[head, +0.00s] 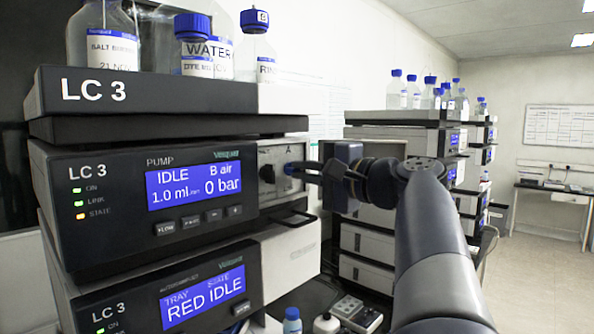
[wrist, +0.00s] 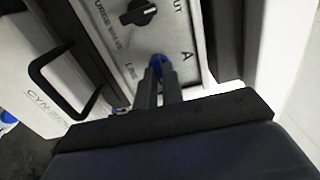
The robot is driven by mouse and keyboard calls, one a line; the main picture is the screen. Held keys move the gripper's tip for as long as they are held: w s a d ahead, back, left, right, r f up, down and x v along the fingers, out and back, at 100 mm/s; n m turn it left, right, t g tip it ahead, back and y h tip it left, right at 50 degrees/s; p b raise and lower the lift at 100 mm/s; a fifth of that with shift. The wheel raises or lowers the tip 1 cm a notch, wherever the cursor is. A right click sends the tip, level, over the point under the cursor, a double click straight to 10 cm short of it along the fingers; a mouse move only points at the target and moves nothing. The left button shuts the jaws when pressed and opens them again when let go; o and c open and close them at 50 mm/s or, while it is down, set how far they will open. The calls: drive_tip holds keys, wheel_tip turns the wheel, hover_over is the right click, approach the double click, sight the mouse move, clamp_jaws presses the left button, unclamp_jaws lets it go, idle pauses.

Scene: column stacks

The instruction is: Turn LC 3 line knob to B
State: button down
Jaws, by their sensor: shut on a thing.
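The LC 3 pump module (head: 100,200) is at the left in the head view; its screen reads IDLE, B air, 1.0 ml, 0 bar. In the wrist view the blue line knob (wrist: 159,62) sits on the grey valve panel (wrist: 205,35), between the LINE lettering and the letter A. My gripper (wrist: 160,78) is shut on the blue knob, a finger on either side. The fingers hide much of the knob, so I cannot tell where it points.
A black purge valve knob (wrist: 139,13) is close to the blue knob. A black handle (wrist: 62,80) juts from the unit below. Bottles (head: 205,50) stand on top of the stack. More stacks (head: 395,200) are behind my arm. The floor at the right is clear.

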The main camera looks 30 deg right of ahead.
drive_tip(key=c, duration=1.8)
unclamp_jaws()
drive_tip(key=shift+b+v, duration=1.7)
drive_tip(key=shift+v, duration=3.75)
drive_tip(key=shift+w, duration=0.1)
drive_tip(key=p+x, duration=0.3)
drive_tip(key=x, duration=0.7)
drive_tip(key=shift+w+a, duration=0.15)
drive_tip(key=shift+w, duration=0.15)
